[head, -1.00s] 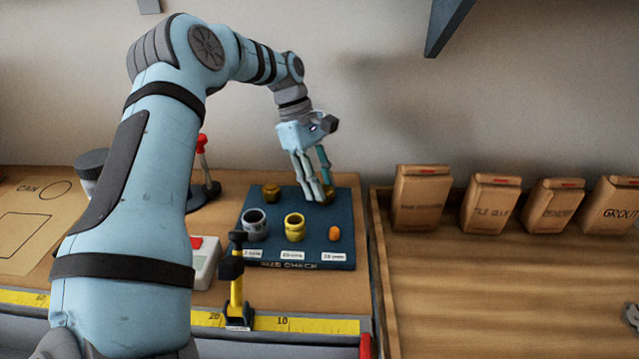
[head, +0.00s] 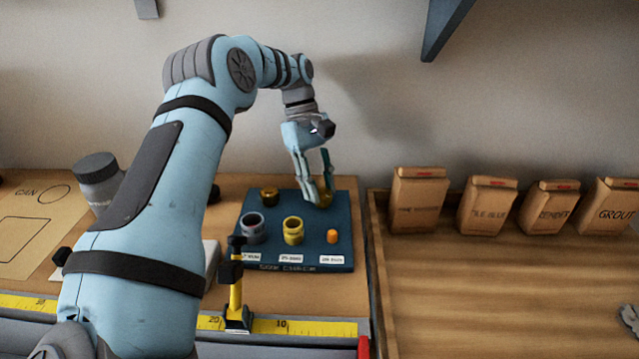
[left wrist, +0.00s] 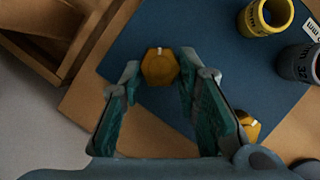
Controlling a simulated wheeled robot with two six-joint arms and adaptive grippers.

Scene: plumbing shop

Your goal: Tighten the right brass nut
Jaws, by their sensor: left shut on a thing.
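The right brass nut (head: 325,199) sits at the back right of the blue board (head: 344,222). In the left wrist view its hexagonal top (left wrist: 160,66), with a pale mark at one edge, lies between my fingertips. My left gripper (head: 319,197) reaches down from above and is shut on this nut, one finger on each side; the fingers partly hide it in the head view. The left brass nut (head: 270,194) stands apart to the left on the board, and a finger partly covers it in the left wrist view (left wrist: 252,129). My right gripper is not in view.
In front of the nuts stand a grey cup (head: 253,228), a yellow cup (head: 293,231) and a small orange piece (head: 332,236) with labels. A yellow-and-black upright tool (head: 237,290) stands nearer. A wooden tray (head: 480,265) with several paper bags lies right.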

